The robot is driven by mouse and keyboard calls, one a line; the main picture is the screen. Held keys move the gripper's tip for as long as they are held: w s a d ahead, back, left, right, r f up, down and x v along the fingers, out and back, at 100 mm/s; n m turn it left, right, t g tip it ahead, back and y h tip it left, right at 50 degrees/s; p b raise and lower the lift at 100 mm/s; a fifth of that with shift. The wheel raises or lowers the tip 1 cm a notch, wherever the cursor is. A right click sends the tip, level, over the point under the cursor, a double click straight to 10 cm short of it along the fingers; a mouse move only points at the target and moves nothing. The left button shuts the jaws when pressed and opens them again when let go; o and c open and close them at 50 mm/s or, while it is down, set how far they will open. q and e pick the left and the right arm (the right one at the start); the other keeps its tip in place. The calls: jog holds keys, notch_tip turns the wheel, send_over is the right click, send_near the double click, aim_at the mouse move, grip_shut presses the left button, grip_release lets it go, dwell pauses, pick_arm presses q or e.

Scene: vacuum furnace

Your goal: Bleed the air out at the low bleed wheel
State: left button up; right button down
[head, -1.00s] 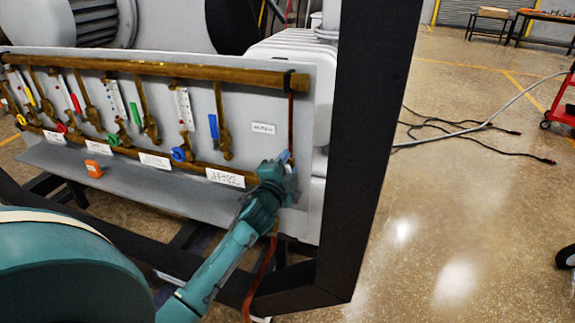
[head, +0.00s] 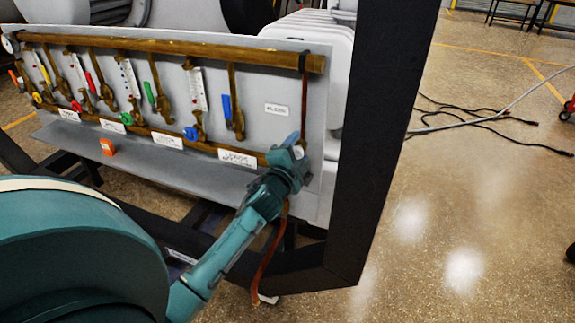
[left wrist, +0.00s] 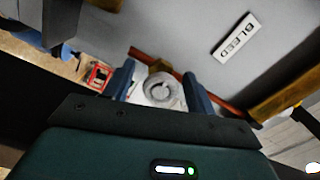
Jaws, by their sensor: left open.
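The bleed wheel (left wrist: 162,90) is a small pale round wheel on the brass pipework, low on the panel. In the left wrist view it shows between the two blue fingers of my left gripper (left wrist: 160,86), with a finger on each side. I cannot tell whether the fingers touch it. The white BLEED label (left wrist: 235,37) is on the grey panel close by; it also shows in the head view (head: 277,110). In the head view my left gripper (head: 292,146) is open at the panel's lower right corner and mostly hides the wheel. My right gripper is out of view.
A brass manifold (head: 190,52) with coloured levers and flow gauges runs along the panel to the left. An orange block (head: 107,147) sits on the grey ledge (head: 175,168). A thick black frame post (head: 375,140) stands just right of my gripper. A reddish hose (head: 265,262) hangs below.

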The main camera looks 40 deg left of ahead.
pick_arm(q)
jog(key=v, duration=1.1)
jog(key=shift+s, duration=0.3)
jog(key=shift+d, duration=0.1)
